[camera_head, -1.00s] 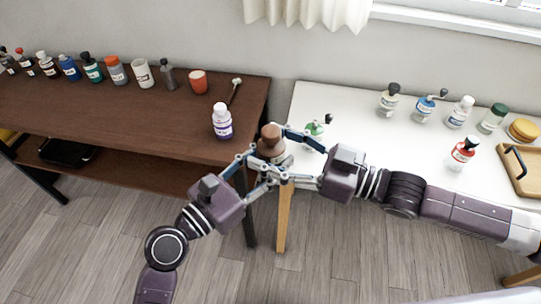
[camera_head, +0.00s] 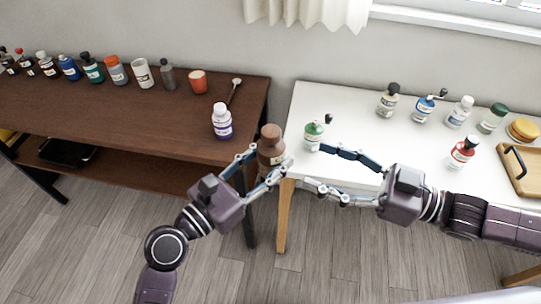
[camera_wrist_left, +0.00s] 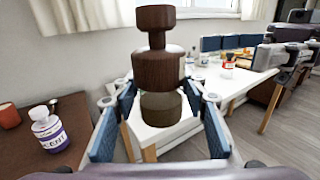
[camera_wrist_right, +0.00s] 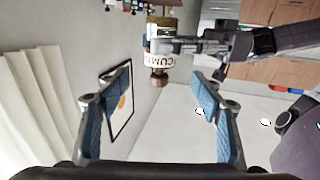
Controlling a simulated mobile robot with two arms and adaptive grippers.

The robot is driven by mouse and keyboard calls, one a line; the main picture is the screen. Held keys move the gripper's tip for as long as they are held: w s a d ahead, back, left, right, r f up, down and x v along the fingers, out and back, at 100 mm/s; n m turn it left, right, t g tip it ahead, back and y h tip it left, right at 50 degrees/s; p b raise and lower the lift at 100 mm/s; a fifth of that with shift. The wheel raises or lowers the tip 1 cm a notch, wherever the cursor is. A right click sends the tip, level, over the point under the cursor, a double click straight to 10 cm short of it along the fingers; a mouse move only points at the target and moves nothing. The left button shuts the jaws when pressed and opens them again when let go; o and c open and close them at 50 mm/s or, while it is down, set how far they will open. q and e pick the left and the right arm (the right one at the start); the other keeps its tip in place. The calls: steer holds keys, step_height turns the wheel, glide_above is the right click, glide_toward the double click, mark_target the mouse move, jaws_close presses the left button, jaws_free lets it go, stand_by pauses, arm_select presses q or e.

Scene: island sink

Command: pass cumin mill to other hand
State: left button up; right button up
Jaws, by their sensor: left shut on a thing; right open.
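The cumin mill (camera_head: 270,143) is brown with a rounded knob on top. It is upright in the air over the gap between the two tables. My left gripper (camera_head: 271,165) is shut on its body. In the left wrist view the mill (camera_wrist_left: 155,70) stands between the fingers. In the right wrist view the mill (camera_wrist_right: 158,57) shows a pale label reading "CUMIN", partly covered by the left fingers. My right gripper (camera_head: 318,166) is open and empty, a short way to the right of the mill, its fingers pointing at it.
A dark wooden table (camera_head: 120,130) on the left holds a row of bottles and a purple-labelled bottle (camera_head: 222,122) near its edge. A white table (camera_head: 345,110) holds a green bottle (camera_head: 313,134) close to my right gripper, several more bottles and a wooden tray (camera_head: 520,168).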

steer(key=w+d+f+m+t+h, duration=0.1)
steer(key=w+f+h, duration=0.2)
steer(key=f, duration=1)
steer(key=w+d+f+t+h, duration=0.1)
steer(key=w+f+h, duration=0.15)
steer(key=f, duration=1.05)
steer(key=d+f+m+h, duration=0.25)
steer(key=d+f, duration=0.25)
steer(key=f, duration=0.5)
steer(key=d+f+m+h, duration=0.2)
steer(key=d+f+h, duration=0.25)
steer(key=f, duration=0.55)
steer(key=s+d+f+m+g+h, duration=0.1)
steer(key=s+d+f+g, duration=0.1)
steer(key=s+f, duration=0.55)
steer(key=s+d+f+m+g+h, duration=0.2)
steer(key=s+f+g, duration=0.1)
steer(key=s+f, duration=0.5)
steer(key=s+a+f+g, duration=0.2)
steer(key=s+f, duration=0.1)
steer(key=s, duration=0.8)
steer(key=s+a+f+m+g, duration=0.1)
steer(key=s+f+g, duration=0.1)
steer(key=s, duration=0.9)
steer(key=shift+a+f, duration=0.4)
steer(key=shift+f, duration=0.25)
steer(key=shift+m+h, duration=0.25)
